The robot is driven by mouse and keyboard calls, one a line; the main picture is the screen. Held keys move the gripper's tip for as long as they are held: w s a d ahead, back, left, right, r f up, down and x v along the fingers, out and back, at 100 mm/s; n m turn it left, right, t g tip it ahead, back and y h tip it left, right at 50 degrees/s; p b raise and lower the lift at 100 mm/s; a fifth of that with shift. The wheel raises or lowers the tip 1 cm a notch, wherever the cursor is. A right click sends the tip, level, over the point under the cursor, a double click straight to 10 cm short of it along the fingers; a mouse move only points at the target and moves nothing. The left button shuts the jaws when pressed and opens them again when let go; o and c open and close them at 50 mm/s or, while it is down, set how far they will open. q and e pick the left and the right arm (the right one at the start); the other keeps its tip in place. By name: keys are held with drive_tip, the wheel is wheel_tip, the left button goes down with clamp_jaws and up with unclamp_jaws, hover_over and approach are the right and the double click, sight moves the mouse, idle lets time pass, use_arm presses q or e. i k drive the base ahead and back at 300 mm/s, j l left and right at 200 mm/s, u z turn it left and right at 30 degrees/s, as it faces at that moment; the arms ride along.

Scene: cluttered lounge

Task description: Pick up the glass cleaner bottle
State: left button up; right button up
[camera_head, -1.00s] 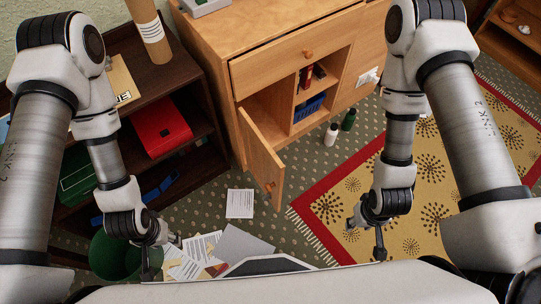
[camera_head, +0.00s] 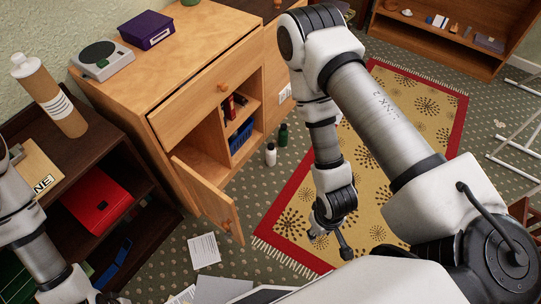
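No bottle here can be read as glass cleaner. A white bottle (camera_head: 270,155) and a dark green bottle (camera_head: 283,135) stand on the carpet by the wooden cabinet. A tall brown bottle-like container (camera_head: 52,100) with a white top and pale label stands on the dark shelf at left. My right gripper (camera_head: 331,241) hangs over the patterned rug, right of and nearer than the two floor bottles, its fingers apart and empty. My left gripper (camera_head: 106,298) is at the bottom left edge, mostly cut off, so its fingers cannot be judged.
The wooden cabinet (camera_head: 190,75) has an open door (camera_head: 208,200) jutting over the carpet. The dark shelf unit (camera_head: 110,145) holds a red binder (camera_head: 92,203). Papers (camera_head: 204,250) lie on the floor. The rug (camera_head: 285,225) is mostly clear.

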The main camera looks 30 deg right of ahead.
sight(272, 152)
drive_tip(key=i+l, duration=0.15)
drive_tip(key=l, duration=0.25)
drive_tip(key=i+l, duration=0.1)
drive_tip(key=l, duration=0.3)
drive_tip(key=i+l, duration=0.15)
drive_tip(key=l, duration=0.2)
drive_tip(key=i+l+z, duration=0.1)
drive_tip(key=l, duration=0.3)
drive_tip(key=i+l, duration=0.15)
drive_tip(key=l, duration=0.25)
drive_tip(key=i+l, duration=0.15)
drive_tip(key=l, duration=0.2)
drive_tip(key=i+l, duration=0.15)
drive_tip(key=l, duration=0.25)
